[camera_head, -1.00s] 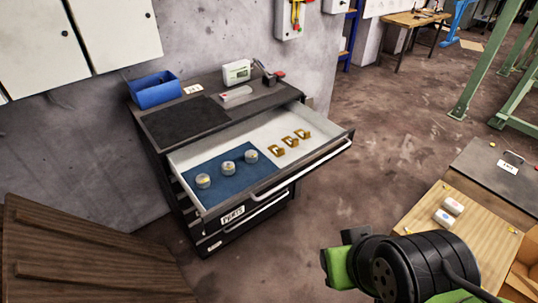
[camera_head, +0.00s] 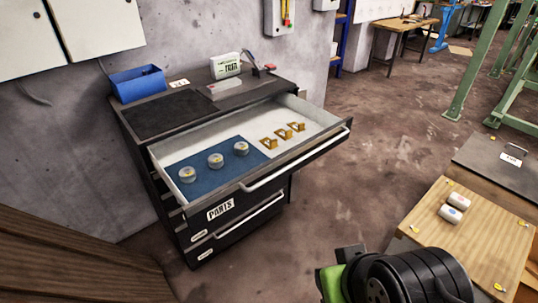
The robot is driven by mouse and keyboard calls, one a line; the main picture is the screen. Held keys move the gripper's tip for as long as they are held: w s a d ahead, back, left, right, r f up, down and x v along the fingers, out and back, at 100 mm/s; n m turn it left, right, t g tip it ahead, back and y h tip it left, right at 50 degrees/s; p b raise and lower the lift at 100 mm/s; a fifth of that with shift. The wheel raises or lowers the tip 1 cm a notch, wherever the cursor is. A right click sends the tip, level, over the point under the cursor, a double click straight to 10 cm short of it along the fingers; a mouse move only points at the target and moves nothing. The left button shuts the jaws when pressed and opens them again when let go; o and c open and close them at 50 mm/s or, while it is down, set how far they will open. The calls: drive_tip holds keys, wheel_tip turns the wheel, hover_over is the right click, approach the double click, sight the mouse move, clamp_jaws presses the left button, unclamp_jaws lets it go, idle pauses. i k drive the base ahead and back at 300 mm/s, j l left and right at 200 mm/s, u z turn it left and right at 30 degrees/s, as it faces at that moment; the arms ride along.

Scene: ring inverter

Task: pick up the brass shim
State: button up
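Several small brass-coloured pieces lie in a row in the open top drawer (camera_head: 318,118) of the black cabinet: a near one (camera_head: 270,143), a middle one (camera_head: 284,134) and a far one (camera_head: 297,127). They look bent or notched, and I cannot tell which of them is a shim. They rest on the bare white drawer floor, right of a blue mat (camera_head: 213,184). Part of my green and black arm shows at the bottom right, well apart from the drawer. My gripper's fingers are not in view.
Three round metal pieces stand on the blue mat, one of them at the middle (camera_head: 215,160). The cabinet top holds a blue bin (camera_head: 138,84) and a white-green device (camera_head: 226,66). A wooden-topped bench (camera_head: 475,237) stands at right. Bare floor lies between cabinet and bench.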

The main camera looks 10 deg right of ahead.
sight(298, 127)
drive_tip(key=i+l+u, duration=0.25)
drive_tip(key=i+u, duration=0.25)
drive_tip(key=i+l+u, duration=0.8)
drive_tip(key=l+u, duration=0.15)
drive_tip(key=l, duration=0.15)
